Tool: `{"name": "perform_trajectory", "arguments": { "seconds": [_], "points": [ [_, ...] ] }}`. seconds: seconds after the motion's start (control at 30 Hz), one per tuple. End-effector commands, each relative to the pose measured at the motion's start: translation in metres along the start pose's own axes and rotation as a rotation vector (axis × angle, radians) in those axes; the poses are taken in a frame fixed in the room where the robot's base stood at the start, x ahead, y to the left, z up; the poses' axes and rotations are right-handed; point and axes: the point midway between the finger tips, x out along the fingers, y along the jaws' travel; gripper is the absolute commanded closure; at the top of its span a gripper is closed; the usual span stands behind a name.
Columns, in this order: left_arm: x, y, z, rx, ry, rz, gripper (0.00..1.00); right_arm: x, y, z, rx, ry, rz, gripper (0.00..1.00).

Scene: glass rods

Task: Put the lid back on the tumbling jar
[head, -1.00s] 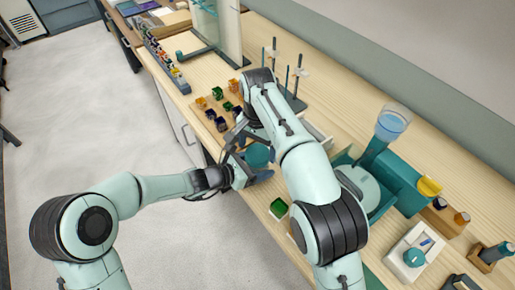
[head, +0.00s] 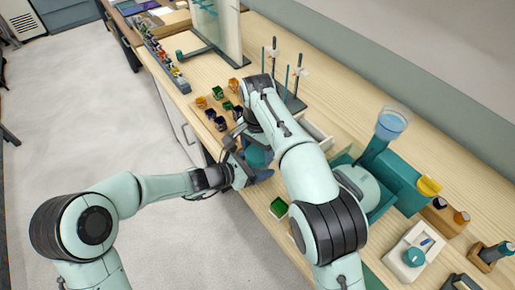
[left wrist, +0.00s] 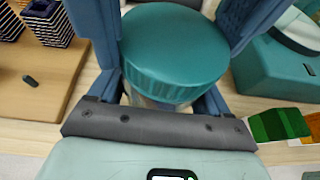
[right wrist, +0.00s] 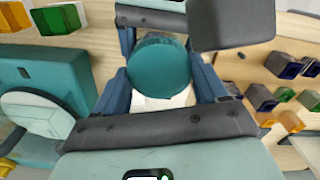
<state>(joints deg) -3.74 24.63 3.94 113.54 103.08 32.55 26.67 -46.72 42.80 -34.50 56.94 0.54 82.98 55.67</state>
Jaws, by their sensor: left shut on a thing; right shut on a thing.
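The tumbling jar (left wrist: 150,102) has a clear body, mostly hidden under the teal lid (left wrist: 176,45) in the left wrist view. My left gripper (head: 248,170) is shut on the jar, with a blue finger on each side. My right gripper (right wrist: 160,82) is shut on the round teal lid (right wrist: 160,68), one finger on each side. In the head view the lid (head: 257,157) shows between the two grippers, near the bench's front edge. The lid sits over the jar's mouth; whether it is fully seated I cannot tell.
Several coloured small boxes (head: 219,105) stand on a board beyond the grippers. A green box (head: 279,207) is near the front edge. A teal machine (head: 395,180) with a blue-filled cup (head: 391,123) stands to the right. Rod stands (head: 292,80) are behind.

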Motion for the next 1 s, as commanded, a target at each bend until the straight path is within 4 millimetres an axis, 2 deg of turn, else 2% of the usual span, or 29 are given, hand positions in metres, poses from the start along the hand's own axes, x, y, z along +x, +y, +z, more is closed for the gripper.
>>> {"name": "perform_trajectory", "arguments": {
  "seconds": [0.03, 0.17, 0.2, 0.27, 0.3, 0.57, 0.67, 0.9, 1.0],
  "points": [
    [0.0, 0.0, 0.0, 0.0, -0.001, 0.001, 1.0, 0.0, 0.0, 0.0, 0.06, 0.0, 0.001, 0.64],
    [0.0, 0.0, 0.0, -0.001, -0.001, 0.001, 1.0, 0.0, 0.0, 0.0, 0.06, -0.001, 0.001, 0.64],
    [0.0, 0.0, 0.0, -0.001, -0.001, 0.001, 1.0, 0.0, 0.0, 0.0, 0.059, -0.001, 0.001, 0.24],
    [0.0, 0.0, 0.0, -0.001, -0.001, 0.001, 1.0, 0.0, 0.0, 0.0, 0.059, -0.001, 0.001, 0.05],
    [0.0, 0.0, 0.0, -0.001, -0.001, 0.001, 1.0, 0.0, 0.0, 0.0, 0.059, -0.001, 0.001, 0.0],
    [0.0, 0.0, 0.0, 0.0, -0.001, 0.001, 1.0, -0.003, 0.0, 0.0, 0.058, 0.0, 0.0, 0.0],
    [0.0, 0.0, 0.0, 0.0, -0.001, 0.001, 1.0, -0.014, -0.001, -0.001, 0.058, 0.002, -0.002, 0.0],
    [0.0, 0.0, 0.0, 0.0, -0.001, 0.001, 1.0, -0.053, -0.001, -0.001, 0.059, 0.003, -0.003, 0.0],
    [0.0, 0.0, 0.0, 0.0, -0.001, 0.001, 1.0, -0.062, -0.001, -0.001, 0.06, 0.002, -0.001, 0.0]
  ]
}}
